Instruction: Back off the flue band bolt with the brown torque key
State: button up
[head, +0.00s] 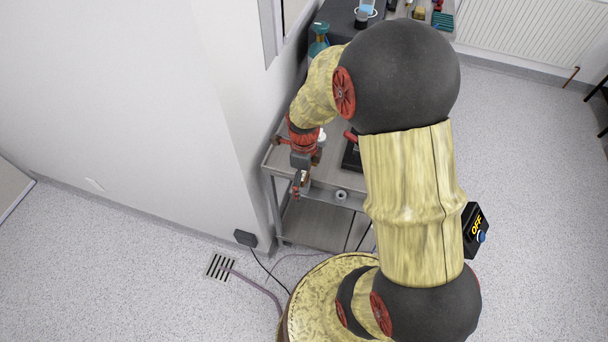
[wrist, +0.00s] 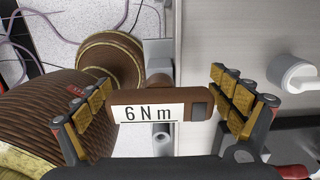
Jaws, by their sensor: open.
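The brown torque key (wrist: 160,108) shows in the wrist view with a white label reading "6 N m" and a grey end piece at its right. My gripper (wrist: 162,102) is open, with its yellow-padded fingers on either side of the key. The left finger pads look close to the label end; a gap shows at the right, and I cannot tell whether either side touches. I cannot make out the flue band bolt in either view.
A white wall stands just left of the trolley. A small grey ring (head: 341,195) is at the trolley's front edge, and a teal bottle (head: 318,40) stands behind. A pale round fitting (wrist: 293,74) shows at right in the wrist view. Open floor lies at left, with a drain (head: 220,267).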

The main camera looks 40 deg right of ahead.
jog(key=shift+c, duration=0.7)
jog(key=c, duration=1.4)
